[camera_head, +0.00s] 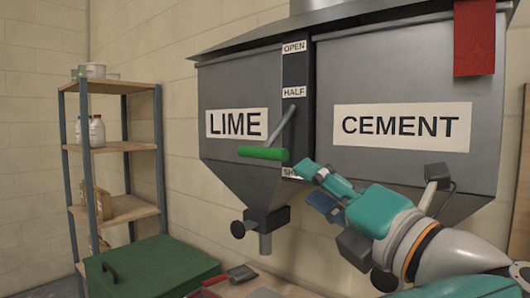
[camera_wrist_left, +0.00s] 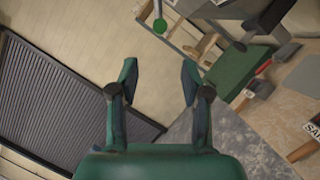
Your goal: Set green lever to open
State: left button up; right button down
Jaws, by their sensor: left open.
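The green lever (camera_head: 262,153) is a green bar grip on a grey rod, in front of the LIME hopper (camera_head: 222,88). Its grip sits below the HALF label (camera_head: 293,92), nearer the partly hidden bottom label (camera_head: 290,173) than the OPEN label (camera_head: 294,47). My left gripper (camera_head: 309,184) is open and empty, just right of and below the grip, apart from it. In the left wrist view the open fingers (camera_wrist_left: 159,72) show nothing between them. The round green end of the grip (camera_wrist_left: 160,26) shows beyond the fingertips. My right gripper is not in view.
The CEMENT hopper (camera_head: 403,127) is behind my left arm. A red cloth (camera_head: 474,38) hangs at upper right. A shelf (camera_head: 110,147) with white containers stands left. A green lid (camera_head: 152,267) and tools are below. A dark slatted panel (camera_wrist_left: 65,95) is at left in the wrist view.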

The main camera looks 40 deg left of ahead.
aim_at(269, 159)
pick_arm(q)
jog(key=p+x, duration=0.2)
jog(key=x, duration=1.2)
jog(key=shift+w+a+p, duration=0.1)
jog(key=shift+a+p, duration=0.2)
grip_shut()
